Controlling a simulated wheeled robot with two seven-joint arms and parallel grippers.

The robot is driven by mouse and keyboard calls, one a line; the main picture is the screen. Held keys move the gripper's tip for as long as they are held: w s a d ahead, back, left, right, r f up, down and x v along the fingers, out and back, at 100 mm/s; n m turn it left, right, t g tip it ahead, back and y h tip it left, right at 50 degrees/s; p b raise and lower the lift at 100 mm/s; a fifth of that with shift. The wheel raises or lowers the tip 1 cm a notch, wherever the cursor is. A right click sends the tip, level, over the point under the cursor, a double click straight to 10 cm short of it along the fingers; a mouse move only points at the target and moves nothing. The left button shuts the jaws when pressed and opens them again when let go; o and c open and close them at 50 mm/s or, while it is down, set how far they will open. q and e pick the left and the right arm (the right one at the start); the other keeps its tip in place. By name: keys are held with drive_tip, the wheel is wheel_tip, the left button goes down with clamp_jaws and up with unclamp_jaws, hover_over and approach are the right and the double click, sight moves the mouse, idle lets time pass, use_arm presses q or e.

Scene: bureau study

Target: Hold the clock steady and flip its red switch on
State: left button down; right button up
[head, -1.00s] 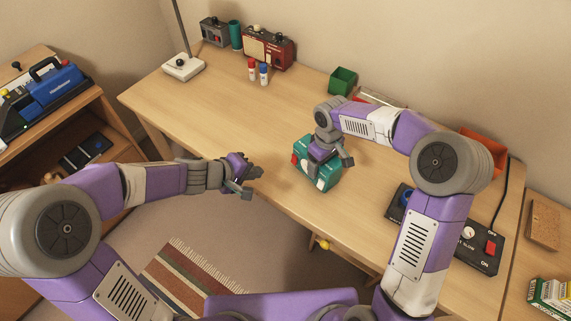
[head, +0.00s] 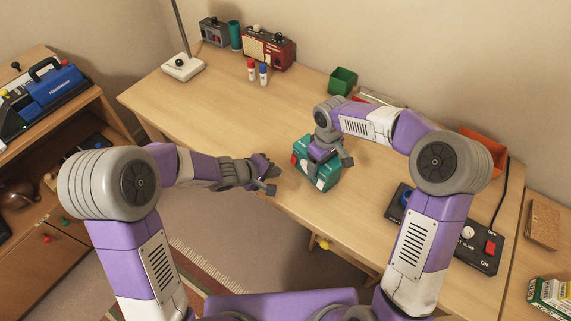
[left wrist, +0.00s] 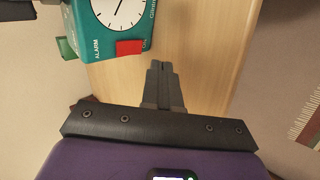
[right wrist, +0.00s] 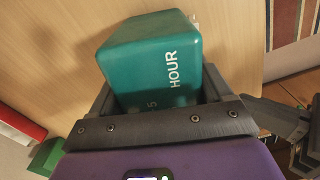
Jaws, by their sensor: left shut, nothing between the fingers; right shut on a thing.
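The teal clock (head: 318,177) stands on the desk near its front edge. My right gripper (head: 318,160) is shut on the clock from above; in the right wrist view the clock body (right wrist: 150,60) sits between its fingers, with the word HOUR showing. The red switch (left wrist: 129,48) is on the clock's face side, beside the word ALARM and the white dial (left wrist: 120,10) in the left wrist view. My left gripper (head: 270,182) is shut and empty, to the left of the clock and apart from it. Its closed fingertips (left wrist: 162,68) point past the red switch, to its right.
A control box (head: 485,245) with a red rocker marked ON and OFF lies at the right of the desk. A green bin (head: 343,80), an orange tray (head: 482,152), two small bottles (head: 257,72) and a red radio (head: 268,48) stand further back. The desk's left middle is clear.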

sight(294, 162)
use_arm(q)
drive_tip(key=w+d, duration=0.1)
drive_tip(key=d, duration=0.1)
drive_tip(key=w+d+f, duration=0.1)
drive_tip(key=w, duration=0.1)
drive_tip(key=shift+d+f, duration=0.2)
drive_tip(key=shift+d, duration=0.2)
drive_tip(key=shift+s+d+f, duration=0.1)
drive_tip(key=shift+d+f, duration=0.05)
drive_tip(key=shift+d, duration=0.15)
drive_tip(key=shift+r, duration=0.9)
